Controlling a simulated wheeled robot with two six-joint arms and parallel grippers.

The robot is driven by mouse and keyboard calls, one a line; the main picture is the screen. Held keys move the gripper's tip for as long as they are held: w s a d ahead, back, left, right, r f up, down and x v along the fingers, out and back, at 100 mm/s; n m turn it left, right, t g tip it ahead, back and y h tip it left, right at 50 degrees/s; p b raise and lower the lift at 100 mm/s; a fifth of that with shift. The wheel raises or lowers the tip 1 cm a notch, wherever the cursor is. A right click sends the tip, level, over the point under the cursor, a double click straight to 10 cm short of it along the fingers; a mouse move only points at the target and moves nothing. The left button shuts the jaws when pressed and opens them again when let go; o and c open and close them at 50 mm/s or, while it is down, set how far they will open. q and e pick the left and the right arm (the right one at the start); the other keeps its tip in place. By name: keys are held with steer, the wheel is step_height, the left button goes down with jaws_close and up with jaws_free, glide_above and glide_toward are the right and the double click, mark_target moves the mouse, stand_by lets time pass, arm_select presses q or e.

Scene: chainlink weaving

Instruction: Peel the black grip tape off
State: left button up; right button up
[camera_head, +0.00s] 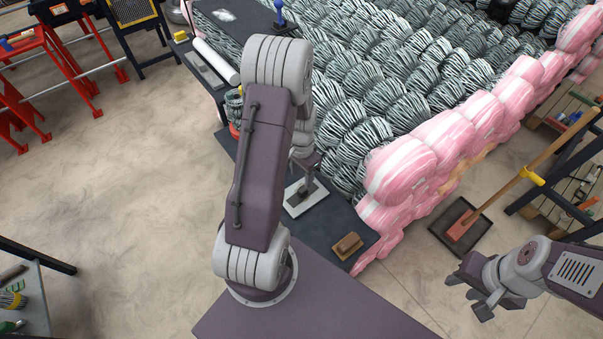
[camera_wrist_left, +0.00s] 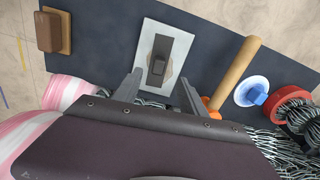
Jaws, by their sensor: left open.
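A black strip that looks like the grip tape (camera_wrist_left: 164,78) lies on a pale grey plate (camera_wrist_left: 147,36), with a small raised dark piece on it. The plate also shows in the head view (camera_head: 314,199), on the dark bench and partly hidden behind my left arm. My left gripper (camera_wrist_left: 159,77) is open, its two fingers apart on either side of the dark piece in the wrist view. No contact with the tape can be made out. My right gripper (camera_head: 474,292) is open and empty, over the floor at the right.
A brown block (camera_head: 348,244) on a tan base sits near the bench end. A wooden-handled tool (camera_wrist_left: 238,66), a blue piece (camera_wrist_left: 256,96) on a white disc and a red ring (camera_wrist_left: 283,98) are beside the plate. Wire coils (camera_head: 380,95) and pink-wrapped bundles (camera_head: 400,168) crowd the far side.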

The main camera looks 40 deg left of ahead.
mark_target(302, 190)
arm_select(q)
step_height(302, 190, down, 9)
steer(key=shift+d+r+b, duration=0.1)
steer(key=shift+b, duration=0.2)
steer(key=shift+s, duration=0.1)
jaws_close()
